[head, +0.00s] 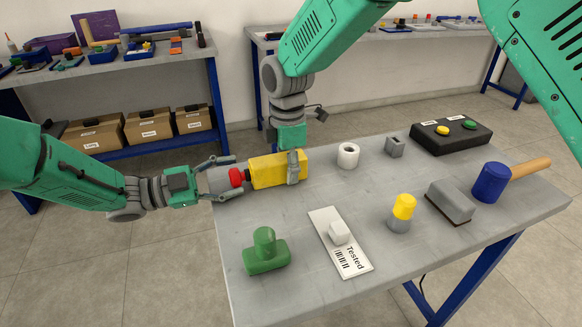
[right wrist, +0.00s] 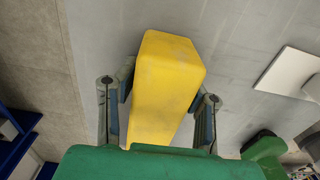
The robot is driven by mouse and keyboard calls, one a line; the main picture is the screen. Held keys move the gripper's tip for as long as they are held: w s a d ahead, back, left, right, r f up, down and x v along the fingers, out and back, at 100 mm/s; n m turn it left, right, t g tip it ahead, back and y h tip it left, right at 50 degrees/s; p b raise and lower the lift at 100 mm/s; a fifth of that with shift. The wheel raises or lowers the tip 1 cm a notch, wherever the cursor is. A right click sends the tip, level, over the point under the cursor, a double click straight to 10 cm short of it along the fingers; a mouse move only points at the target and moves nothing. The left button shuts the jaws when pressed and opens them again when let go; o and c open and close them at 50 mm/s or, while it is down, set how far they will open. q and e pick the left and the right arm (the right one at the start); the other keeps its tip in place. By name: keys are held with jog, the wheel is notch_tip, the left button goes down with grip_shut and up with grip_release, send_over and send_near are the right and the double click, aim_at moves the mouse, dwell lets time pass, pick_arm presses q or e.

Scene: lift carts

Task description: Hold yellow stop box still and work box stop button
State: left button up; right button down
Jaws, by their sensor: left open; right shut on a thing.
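The yellow stop box (head: 272,171) lies on the left part of the grey table. Its red stop button (head: 236,177) faces left, on a grey end. My right gripper (head: 293,166) comes down from above and is shut on the box, with a finger on either side. In the right wrist view the yellow box (right wrist: 165,85) fills the space between the fingers of the right gripper (right wrist: 160,110). My left gripper (head: 222,178) comes in from the left and is open, its fingers on either side of the box's button end. Whether it touches the button I cannot tell.
On the table (head: 300,225) are a green stamp-like object (head: 265,252), a Tested card (head: 340,243), a yellow-topped cylinder (head: 402,212), a grey block (head: 451,201), a blue-headed mallet (head: 492,183), a white roll (head: 348,155) and a black button box (head: 451,137).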

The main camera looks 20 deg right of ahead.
pick_arm(q)
jog(key=shift+s+a+f, duration=0.2)
jog(key=shift+a+f, duration=0.05)
jog(key=shift+f, duration=0.4)
pick_arm(e)
jog(key=shift+w+a, duration=0.15)
jog(key=shift+a, duration=0.2)
jog(key=shift+d, duration=0.5)
jog(key=c, duration=1)
grip_release()
pick_arm(q)
jog(key=a+r, duration=0.1)
jog(key=a, duration=1)
jog(key=shift+w+a, duration=0.15)
jog(key=shift+w, duration=0.05)
pick_arm(e)
jog(key=shift+o, duration=0.4)
